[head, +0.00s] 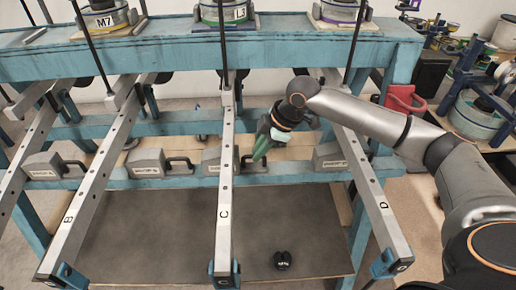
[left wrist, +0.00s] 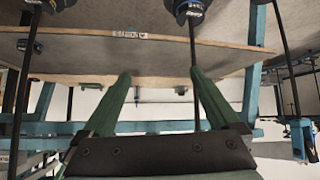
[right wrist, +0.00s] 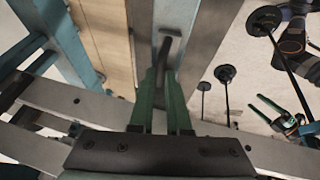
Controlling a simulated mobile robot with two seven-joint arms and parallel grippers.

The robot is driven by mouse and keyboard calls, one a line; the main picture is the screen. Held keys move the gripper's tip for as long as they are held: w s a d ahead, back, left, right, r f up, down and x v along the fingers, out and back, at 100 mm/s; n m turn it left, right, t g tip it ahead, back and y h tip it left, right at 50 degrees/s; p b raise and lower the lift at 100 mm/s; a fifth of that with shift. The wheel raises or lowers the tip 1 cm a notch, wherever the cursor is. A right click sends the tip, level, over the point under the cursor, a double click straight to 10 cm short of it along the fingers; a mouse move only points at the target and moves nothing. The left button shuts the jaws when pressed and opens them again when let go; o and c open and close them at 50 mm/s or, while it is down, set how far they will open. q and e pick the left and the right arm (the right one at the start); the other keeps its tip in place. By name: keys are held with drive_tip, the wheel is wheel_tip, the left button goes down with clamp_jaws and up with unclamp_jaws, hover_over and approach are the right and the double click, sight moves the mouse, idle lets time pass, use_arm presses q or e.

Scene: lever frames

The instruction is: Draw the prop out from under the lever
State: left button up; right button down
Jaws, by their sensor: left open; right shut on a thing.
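Lever C (head: 225,195) is a long grey bar running toward me across the teal frame. A grey prop block (head: 211,160) with a dark handle sits at lever C, partly hidden by it. My right gripper (head: 261,150) is just right of lever C, its green fingers pointing down at that handle. In the right wrist view the fingers (right wrist: 165,98) are shut on the dark handle (right wrist: 166,50); the grip itself is partly hidden. My left gripper (left wrist: 160,98) is open with nothing between its fingers, and is out of the head view.
Levers B (head: 75,210) and D (head: 370,190) flank lever C. Other handled blocks stand on the teal crossbar, at left (head: 55,165), middle left (head: 150,163) and right (head: 330,157).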

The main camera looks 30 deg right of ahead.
drive_tip(key=s+d+p, duration=0.1)
drive_tip(key=d, duration=0.1)
drive_tip(key=s+d+p, duration=0.1)
drive_tip(key=d+p, duration=0.1)
drive_tip(key=d, duration=0.1)
drive_tip(key=s+d+p, duration=0.2)
drive_tip(key=d, duration=0.1)
drive_tip(key=shift+s+d+r, duration=0.1)
drive_tip(key=shift+d, duration=0.05)
drive_tip(key=shift+s+d, duration=0.2)
drive_tip(key=shift+d, duration=0.3)
drive_tip(key=c, duration=1)
unclamp_jaws()
drive_tip(key=shift+d, duration=0.15)
drive_tip(key=shift+o, duration=0.6)
drive_tip(key=v, duration=1.2)
drive_tip(key=shift+r, duration=0.15)
